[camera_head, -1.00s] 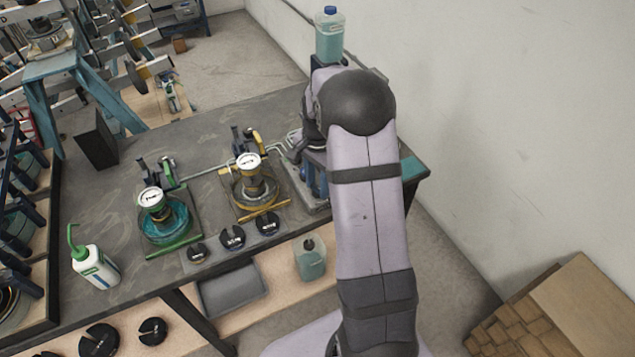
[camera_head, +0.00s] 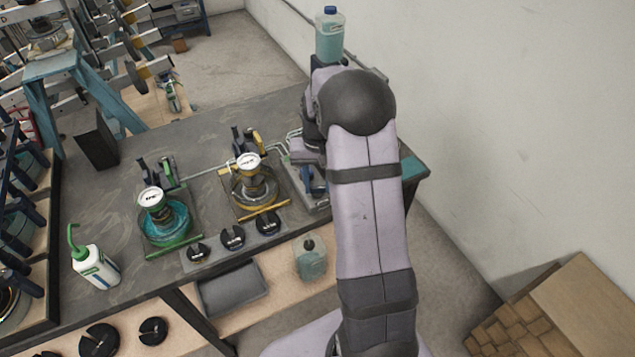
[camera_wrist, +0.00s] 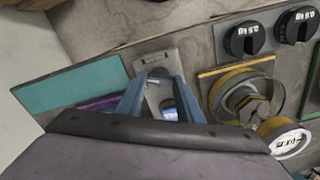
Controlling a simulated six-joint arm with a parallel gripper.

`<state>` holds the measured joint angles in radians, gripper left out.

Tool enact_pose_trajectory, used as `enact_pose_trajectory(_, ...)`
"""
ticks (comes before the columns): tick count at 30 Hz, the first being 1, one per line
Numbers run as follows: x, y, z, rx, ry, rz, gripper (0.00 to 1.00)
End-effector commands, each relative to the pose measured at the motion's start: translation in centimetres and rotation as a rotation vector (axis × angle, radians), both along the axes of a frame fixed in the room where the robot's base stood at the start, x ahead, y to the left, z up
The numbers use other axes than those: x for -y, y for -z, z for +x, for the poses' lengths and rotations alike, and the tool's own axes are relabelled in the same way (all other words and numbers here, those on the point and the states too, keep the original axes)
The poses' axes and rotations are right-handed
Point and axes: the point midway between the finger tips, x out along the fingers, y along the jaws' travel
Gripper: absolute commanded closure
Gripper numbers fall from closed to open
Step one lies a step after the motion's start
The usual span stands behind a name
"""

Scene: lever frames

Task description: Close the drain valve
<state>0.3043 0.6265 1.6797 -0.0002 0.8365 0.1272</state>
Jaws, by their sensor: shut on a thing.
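My gripper (camera_wrist: 158,84) shows in the wrist view as two blue fingers reaching over a grey metal plate (camera_wrist: 160,58). They are shut on a part there, taken to be the drain valve's lever. The fingers and the dark wrist edge hide most of that part, so its angle cannot be told. In the head view my arm covers most of the valve station. The near end of its metal plate (camera_head: 318,206) shows beside my arm at the bench's right end.
A yellow-based gauge unit (camera_head: 252,185) stands just left, with a green-based gauge unit (camera_head: 163,217) beyond. Several black slotted weights (camera_head: 232,237) lie along the front edge. A green-capped bottle (camera_head: 95,266) stands at the left. A jug (camera_head: 329,38) stands behind my arm.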

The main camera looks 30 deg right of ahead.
Motion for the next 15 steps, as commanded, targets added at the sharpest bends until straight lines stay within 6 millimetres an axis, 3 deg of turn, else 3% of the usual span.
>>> enact_pose_trajectory(15,0.03,-0.17,0.14,0.005,-0.372,-0.002,0.90)
